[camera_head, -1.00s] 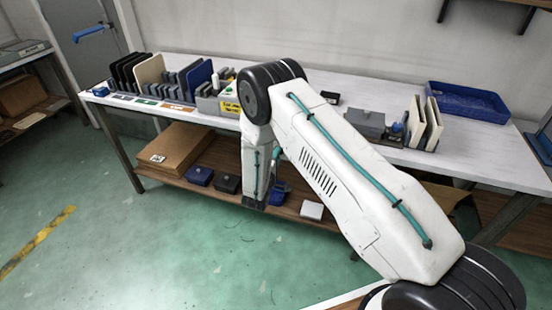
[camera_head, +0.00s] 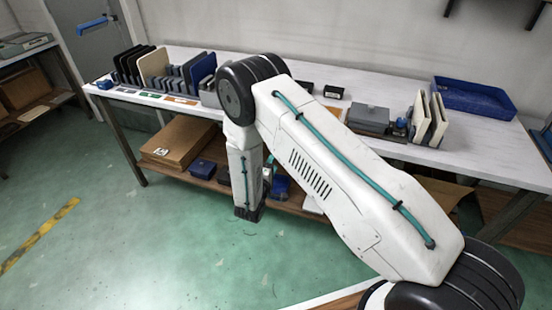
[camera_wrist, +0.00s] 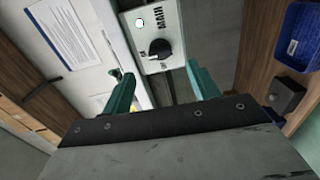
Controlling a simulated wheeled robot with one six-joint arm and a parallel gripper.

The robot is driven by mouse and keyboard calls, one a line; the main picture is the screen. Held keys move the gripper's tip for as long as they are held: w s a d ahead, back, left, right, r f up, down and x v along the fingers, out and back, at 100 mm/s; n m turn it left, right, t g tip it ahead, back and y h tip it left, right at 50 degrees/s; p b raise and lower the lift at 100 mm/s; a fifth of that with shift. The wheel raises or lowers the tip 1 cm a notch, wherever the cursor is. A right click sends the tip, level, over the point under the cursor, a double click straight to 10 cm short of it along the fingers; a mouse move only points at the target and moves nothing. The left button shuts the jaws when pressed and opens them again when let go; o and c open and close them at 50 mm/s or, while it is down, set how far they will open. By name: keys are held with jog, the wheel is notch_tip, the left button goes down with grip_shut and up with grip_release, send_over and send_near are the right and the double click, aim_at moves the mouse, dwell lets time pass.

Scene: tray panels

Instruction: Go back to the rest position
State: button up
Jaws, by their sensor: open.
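My gripper (camera_wrist: 163,88) shows in the wrist view as two teal fingers set wide apart, with nothing held between them. Beyond and between the fingers is a pale switch box (camera_wrist: 152,40) with a black knob, a small round light and the label MAIN. I cannot tell its distance from the fingertips. In the head view my arm bends at a black elbow, and its forearm hangs down in front of the bench (camera_head: 355,85). The fingers cannot be made out there.
Upright panels in racks (camera_head: 153,66) stand at the bench's left. Two pale panels (camera_head: 431,118), a grey box (camera_head: 369,119) and a blue tray (camera_head: 474,97) are at right. A lower shelf holds cardboard (camera_head: 178,142) and small boxes. The green floor (camera_head: 130,245) at left is clear.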

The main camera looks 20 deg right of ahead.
jog(key=shift+s+a, duration=0.2)
jog(key=shift+s, duration=0.05)
dwell(0.3)
